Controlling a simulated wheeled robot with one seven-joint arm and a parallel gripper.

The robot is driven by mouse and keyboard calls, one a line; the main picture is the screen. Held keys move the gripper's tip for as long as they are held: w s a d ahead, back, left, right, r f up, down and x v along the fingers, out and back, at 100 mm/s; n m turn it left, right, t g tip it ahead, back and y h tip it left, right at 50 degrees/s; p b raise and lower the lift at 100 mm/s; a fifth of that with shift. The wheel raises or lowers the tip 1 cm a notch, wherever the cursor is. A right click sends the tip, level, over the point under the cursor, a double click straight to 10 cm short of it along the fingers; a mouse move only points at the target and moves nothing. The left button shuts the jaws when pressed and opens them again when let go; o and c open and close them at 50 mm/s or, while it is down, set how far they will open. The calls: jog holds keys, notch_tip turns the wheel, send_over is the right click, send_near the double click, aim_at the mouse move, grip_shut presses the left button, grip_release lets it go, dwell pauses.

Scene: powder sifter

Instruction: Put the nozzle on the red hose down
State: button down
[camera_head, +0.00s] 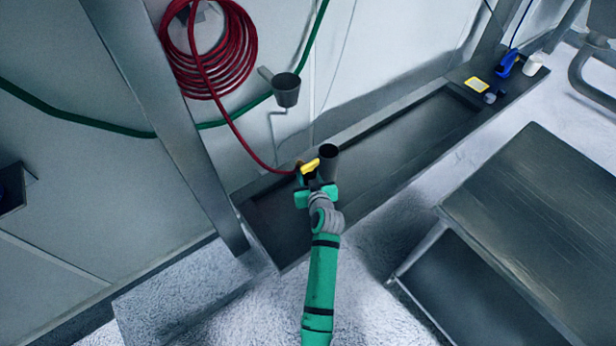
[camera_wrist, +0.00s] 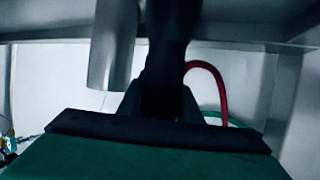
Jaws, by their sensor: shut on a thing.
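The red hose (camera_head: 232,118) hangs from a coil on the wall and runs down to the nozzle at my gripper. The nozzle (camera_head: 310,165) shows yellow in the head view, and a dark body (camera_wrist: 172,40) shows between the fingers in the wrist view. My gripper (camera_head: 313,179) is shut on the nozzle, above the dark trough along the wall. A dark open cup-like holder (camera_head: 328,152) stands just beside the nozzle. It seems to show as a grey cylinder (camera_wrist: 112,45) left of the nozzle in the wrist view. Whether they touch, I cannot tell.
A grey cup-shaped holder (camera_head: 286,90) is fixed on the wall, near a green hose (camera_head: 110,127). A blue nozzle (camera_head: 507,62), a yellow item (camera_head: 477,85) and a white cup (camera_head: 533,65) stand at the trough's far end. A metal table (camera_head: 540,215) stands at the right.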

jog(key=shift+f, duration=0.6)
jog(key=c, duration=1.3)
grip_release()
jog(key=shift+f, duration=0.2)
jog(key=shift+r, duration=0.1)
